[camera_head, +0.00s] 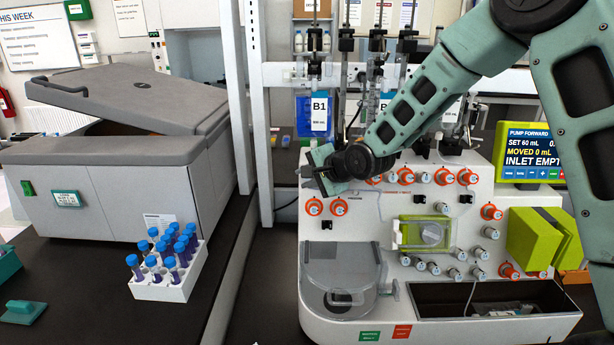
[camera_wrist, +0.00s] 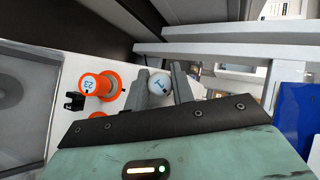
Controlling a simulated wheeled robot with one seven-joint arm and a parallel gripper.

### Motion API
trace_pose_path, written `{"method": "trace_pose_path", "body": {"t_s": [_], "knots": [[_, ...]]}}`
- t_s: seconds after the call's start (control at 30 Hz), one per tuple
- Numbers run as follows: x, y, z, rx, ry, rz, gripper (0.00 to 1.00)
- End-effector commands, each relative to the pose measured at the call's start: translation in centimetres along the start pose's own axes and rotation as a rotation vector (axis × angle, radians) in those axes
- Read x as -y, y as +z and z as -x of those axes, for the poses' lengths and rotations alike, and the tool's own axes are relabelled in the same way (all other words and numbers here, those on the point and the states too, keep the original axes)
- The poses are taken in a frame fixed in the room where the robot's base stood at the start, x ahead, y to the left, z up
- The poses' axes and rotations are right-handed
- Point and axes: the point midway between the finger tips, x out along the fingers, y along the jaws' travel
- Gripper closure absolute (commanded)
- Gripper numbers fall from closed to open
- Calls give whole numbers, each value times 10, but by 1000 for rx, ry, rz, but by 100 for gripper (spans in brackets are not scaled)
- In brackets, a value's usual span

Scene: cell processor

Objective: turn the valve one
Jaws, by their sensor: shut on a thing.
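Valve one is a white round knob (camera_wrist: 158,84) marked 1, in the wrist view on the pale panel of the cell processor (camera_head: 400,200). My gripper (camera_head: 308,173) is at the upper left of that panel in the head view. In the wrist view its two grey fingers (camera_wrist: 160,86) stand on either side of the knob and are shut on it. In the head view my gripper hides this knob. How far the knob is turned is hard to tell.
An orange valve knob (camera_wrist: 95,84) stands just left of the fingers in the wrist view. Several orange-ringed valves (camera_head: 314,207) sit close by on the panel. A vertical post (camera_head: 262,120) and a hanging B1 bag (camera_head: 319,112) are near. A tube rack (camera_head: 165,285) stands left.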

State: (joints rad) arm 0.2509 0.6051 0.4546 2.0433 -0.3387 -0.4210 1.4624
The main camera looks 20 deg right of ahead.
Motion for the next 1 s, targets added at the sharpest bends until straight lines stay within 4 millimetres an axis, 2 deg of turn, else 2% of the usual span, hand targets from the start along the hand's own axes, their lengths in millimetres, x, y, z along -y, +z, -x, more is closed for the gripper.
{"method": "trace_pose_path", "body": {"t_s": [0.17,0.2,0.27,0.3,0.67,0.77,1.0], "knots": [[-1,0,0,0,2,-1,99],[-1,0,0,0,2,-1,73],[-1,0,0,0,2,-1,56],[-1,0,0,0,2,-1,54],[0,0,6,0,-1,-2,54],[-1,-2,19,-3,-2,-3,54],[0,-2,68,-5,0,-1,54]]}}
